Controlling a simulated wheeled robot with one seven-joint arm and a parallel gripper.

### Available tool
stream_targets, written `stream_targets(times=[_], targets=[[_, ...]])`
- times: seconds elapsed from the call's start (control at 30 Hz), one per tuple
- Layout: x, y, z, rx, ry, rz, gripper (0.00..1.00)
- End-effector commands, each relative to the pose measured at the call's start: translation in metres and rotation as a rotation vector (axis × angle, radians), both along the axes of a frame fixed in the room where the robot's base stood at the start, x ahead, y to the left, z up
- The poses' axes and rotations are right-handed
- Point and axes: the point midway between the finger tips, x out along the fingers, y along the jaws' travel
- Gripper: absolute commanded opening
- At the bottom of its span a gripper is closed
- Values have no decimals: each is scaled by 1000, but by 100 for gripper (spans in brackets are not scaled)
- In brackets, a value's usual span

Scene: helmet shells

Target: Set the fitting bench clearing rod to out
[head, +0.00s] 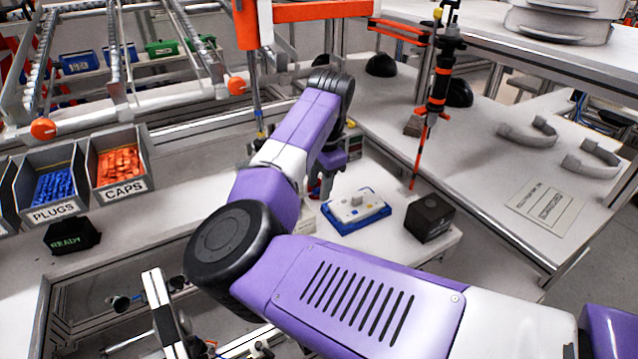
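My arm crosses the middle of the head view, and its far end bends down behind the purple forearm. What seems to be my gripper (322,187) shows only in small part there, low over the white bench (395,246), left of a blue-and-white box. Its fingertips are too hidden to tell open from shut, or whether they touch anything. I cannot pick out the clearing rod with certainty. A thin red rod (418,158) hangs below a black and orange tool (440,85), its lower tip near the bench's back edge. No label marks it as the clearing rod.
The blue-and-white box (356,209) with a knob and a black box (429,218) stand on the bench. Bins of plugs (54,187) and caps (119,165) stand at left, near a black READY display (71,236). An orange beam (300,11) crosses above my arm.

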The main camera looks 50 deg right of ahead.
Motion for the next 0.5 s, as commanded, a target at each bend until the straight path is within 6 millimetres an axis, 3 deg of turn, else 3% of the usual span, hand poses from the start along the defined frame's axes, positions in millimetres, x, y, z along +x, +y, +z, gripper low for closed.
stream_targets(times=[0.03, 0.2, 0.5], targets=[[0, 0, 0, 0, 0, 0, 33], [0, 0, 0, 0, 0, 0, 0], [-1, 0, 0, 0, 1, 0, 0]])
